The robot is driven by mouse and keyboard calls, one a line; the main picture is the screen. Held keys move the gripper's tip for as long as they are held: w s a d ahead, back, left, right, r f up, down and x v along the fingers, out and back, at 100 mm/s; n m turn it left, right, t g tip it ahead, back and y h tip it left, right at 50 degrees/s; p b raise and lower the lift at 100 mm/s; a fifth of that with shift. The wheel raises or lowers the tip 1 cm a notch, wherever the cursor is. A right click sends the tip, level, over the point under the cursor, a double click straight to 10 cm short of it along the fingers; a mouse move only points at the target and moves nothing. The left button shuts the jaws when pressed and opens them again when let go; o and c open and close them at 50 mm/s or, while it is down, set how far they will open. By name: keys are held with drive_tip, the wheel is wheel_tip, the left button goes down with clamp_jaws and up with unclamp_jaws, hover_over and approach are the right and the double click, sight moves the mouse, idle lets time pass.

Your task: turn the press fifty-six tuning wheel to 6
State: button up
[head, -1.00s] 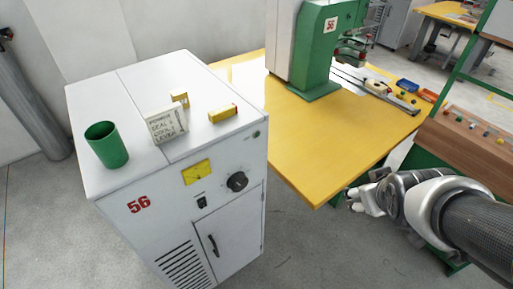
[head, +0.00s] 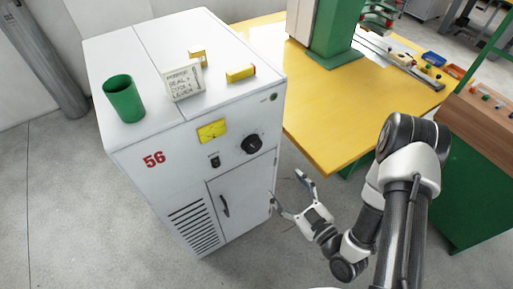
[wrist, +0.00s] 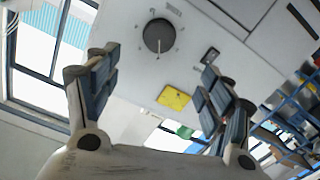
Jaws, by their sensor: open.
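The press fifty-six cabinet (head: 185,190) is a white box with a red "56" on its front. Its tuning wheel (head: 251,144) is a round black knob at the upper right of the front. The wheel also shows in the wrist view (wrist: 158,36), ahead of and between my fingers, with a pale pointer line and marks around it too small to read. My gripper (head: 287,194) is open and empty, in front of the cabinet's right edge, below and right of the wheel and apart from it. Its open fingers show in the wrist view (wrist: 160,85).
A door with a handle (head: 224,205) is below. A green cup (head: 124,99) and a card (head: 183,80) stand on top. A yellow table (head: 340,115) is to the right.

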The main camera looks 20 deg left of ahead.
drive_tip(key=b, duration=0.3)
approach(254, 147)
drive_tip(key=x, duration=0.9)
drive_tip(key=shift+c, duration=0.4)
drive_tip(key=shift+d, duration=0.1)
drive_tip(key=c, duration=1)
